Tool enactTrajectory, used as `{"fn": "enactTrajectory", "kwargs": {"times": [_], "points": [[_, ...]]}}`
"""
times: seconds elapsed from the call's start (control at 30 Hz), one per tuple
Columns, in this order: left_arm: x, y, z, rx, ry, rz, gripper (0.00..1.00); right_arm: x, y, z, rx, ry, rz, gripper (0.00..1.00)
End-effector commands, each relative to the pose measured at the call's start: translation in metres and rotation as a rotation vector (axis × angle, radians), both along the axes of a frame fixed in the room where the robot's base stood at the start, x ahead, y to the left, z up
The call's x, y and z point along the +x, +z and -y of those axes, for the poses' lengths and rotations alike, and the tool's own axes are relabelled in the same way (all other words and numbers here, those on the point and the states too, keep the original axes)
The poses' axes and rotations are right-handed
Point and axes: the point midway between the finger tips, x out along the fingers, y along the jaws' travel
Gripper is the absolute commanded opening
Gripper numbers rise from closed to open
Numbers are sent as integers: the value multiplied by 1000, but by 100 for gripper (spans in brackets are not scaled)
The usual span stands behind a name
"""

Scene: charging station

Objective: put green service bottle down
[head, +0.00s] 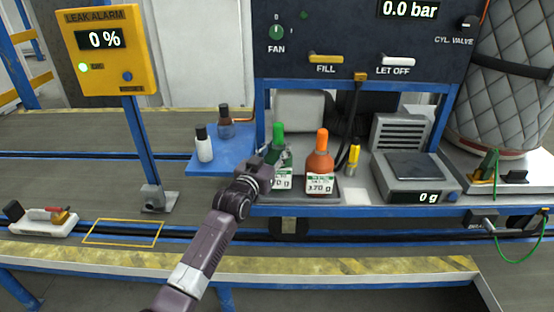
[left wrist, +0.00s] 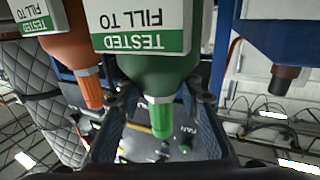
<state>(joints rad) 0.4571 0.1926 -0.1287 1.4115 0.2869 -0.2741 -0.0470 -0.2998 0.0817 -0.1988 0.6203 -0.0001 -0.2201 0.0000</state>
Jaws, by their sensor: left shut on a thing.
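The green service bottle (head: 284,157), with a bright green cap and a white label, is upright beside the orange bottle (head: 319,162). My left gripper (head: 267,161) is shut on the green bottle near its neck, reaching from the left. In the left wrist view the green bottle (left wrist: 160,72) appears upside down between the two fingers (left wrist: 158,98). The green bottle is at the dark tray (head: 331,196) on the bench; whether its base touches the tray cannot be told. My right gripper is not in view.
A scale (head: 415,172) stands to the right. The orange bottle is close to the green one. A yellow-outlined area (head: 122,232) at the front left is empty.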

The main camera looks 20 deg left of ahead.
Motion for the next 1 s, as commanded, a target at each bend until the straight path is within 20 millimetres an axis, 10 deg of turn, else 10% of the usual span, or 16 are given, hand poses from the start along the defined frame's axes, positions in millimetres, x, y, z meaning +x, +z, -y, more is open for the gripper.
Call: {"fn": "enactTrajectory", "kwargs": {"times": [0.5, 0.53, 0.6, 1.0], "points": [[-3, -18, 1, -1, -1, 6, 0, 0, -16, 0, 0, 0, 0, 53], [-3, -21, 1, 0, -1, 0, 36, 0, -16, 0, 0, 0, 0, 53], [-3, -21, 1, 0, -1, -1, 43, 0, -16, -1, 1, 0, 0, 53], [-3, -17, 1, 0, -1, 1, 51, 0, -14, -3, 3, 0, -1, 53]]}}
